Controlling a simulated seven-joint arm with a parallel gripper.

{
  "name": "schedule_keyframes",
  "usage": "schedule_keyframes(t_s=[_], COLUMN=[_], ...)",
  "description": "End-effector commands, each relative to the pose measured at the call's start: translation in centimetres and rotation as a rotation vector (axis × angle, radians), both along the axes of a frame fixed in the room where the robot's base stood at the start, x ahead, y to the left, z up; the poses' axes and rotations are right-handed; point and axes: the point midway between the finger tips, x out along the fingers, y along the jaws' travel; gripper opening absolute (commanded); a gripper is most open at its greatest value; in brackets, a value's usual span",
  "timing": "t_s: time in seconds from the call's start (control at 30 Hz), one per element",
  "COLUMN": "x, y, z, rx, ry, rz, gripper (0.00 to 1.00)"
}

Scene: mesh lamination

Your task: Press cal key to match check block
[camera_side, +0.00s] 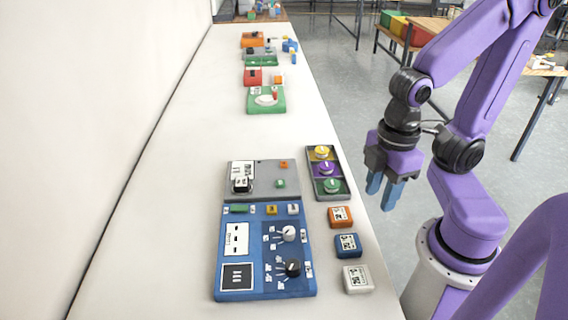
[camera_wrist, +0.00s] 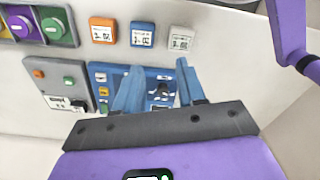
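Three small blocks with white label faces stand in a row on the table: orange (camera_side: 340,217), blue (camera_side: 347,245) and white (camera_side: 357,278). They also show at the top of the wrist view as orange (camera_wrist: 102,30), blue (camera_wrist: 142,34) and white (camera_wrist: 180,41). Their markings are too small to read surely. A blue panel (camera_side: 222,283) beside them carries small green (camera_side: 238,209) and yellow (camera_side: 293,209) keys and two knobs. I cannot tell which key is the cal key. My gripper (camera_side: 381,196) is open and empty, raised in the air to the right of the blocks.
A grey panel (camera_side: 262,167) with orange and green buttons adjoins the blue panel. A dark tray (camera_side: 311,157) with yellow, purple and green knobs stands beside it. More coloured devices sit at the far end. The table (camera_side: 150,230) is clear along the wall side.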

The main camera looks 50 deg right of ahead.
Motion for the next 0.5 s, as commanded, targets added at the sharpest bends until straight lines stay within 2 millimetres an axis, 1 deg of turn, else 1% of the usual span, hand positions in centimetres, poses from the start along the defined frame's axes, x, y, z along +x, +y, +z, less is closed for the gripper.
schedule_keyframes(t_s=[0.03,0.07,0.1,0.5], x=[0.00,0.00,0.00,0.00], y=[0.00,0.00,0.00,0.00], z=[0.00,0.00,0.00,0.00], rx=[0.000,0.000,0.000,0.000], ry=[0.000,0.000,0.000,0.000], rz=[0.000,0.000,0.000,0.000], gripper=[0.22,0.12,0.00,0.00])
